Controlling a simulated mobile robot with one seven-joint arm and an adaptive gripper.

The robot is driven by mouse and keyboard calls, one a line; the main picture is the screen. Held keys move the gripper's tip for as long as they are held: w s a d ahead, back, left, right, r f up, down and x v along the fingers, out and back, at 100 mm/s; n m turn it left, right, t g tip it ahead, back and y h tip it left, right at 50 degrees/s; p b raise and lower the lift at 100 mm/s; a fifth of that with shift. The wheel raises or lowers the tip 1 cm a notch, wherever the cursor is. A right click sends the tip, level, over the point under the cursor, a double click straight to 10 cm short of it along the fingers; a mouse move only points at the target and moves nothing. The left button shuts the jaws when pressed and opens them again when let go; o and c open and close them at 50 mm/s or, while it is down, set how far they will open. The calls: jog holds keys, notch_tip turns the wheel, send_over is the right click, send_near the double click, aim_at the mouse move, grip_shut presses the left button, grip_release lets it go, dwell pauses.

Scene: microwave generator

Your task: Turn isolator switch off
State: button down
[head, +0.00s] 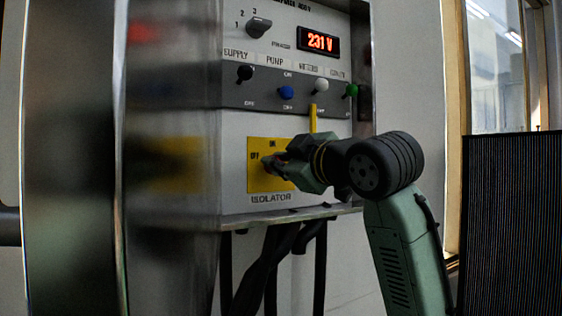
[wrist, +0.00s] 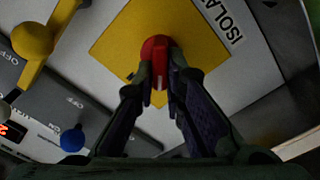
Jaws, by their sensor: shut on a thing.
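The isolator switch is a red rotary knob (wrist: 155,47) on a yellow square plate (head: 257,180) marked ON at the top and OFF at the left, with the label ISOLATOR below. My gripper (wrist: 160,85) is at the knob, its two fingers on either side of the knob's raised grip and shut on it. In the head view my gripper (head: 277,164) reaches in from the right and hides most of the knob.
Above the plate is a grey strip with a black toggle (head: 244,73), a blue toggle (head: 286,92), a white toggle (head: 321,85) and a green toggle (head: 351,90). A yellow lever (head: 313,118) hangs close above my gripper. A display (head: 319,42) reads 231 V. Dark cables (head: 272,262) hang below.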

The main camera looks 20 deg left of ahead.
jog(key=n, duration=0.4)
jog(key=shift+s+f+n, duration=0.1)
jog(key=shift+f+n, duration=0.05)
jog(key=shift+n, duration=0.15)
jog(key=shift+a+f+n, duration=0.1)
jog(key=shift+f+n, duration=0.1)
jog(key=shift+n, duration=1.8)
jog(key=c, duration=1.7)
grip_release()
jog(key=shift+o, duration=0.2)
jog(key=v, duration=1.2)
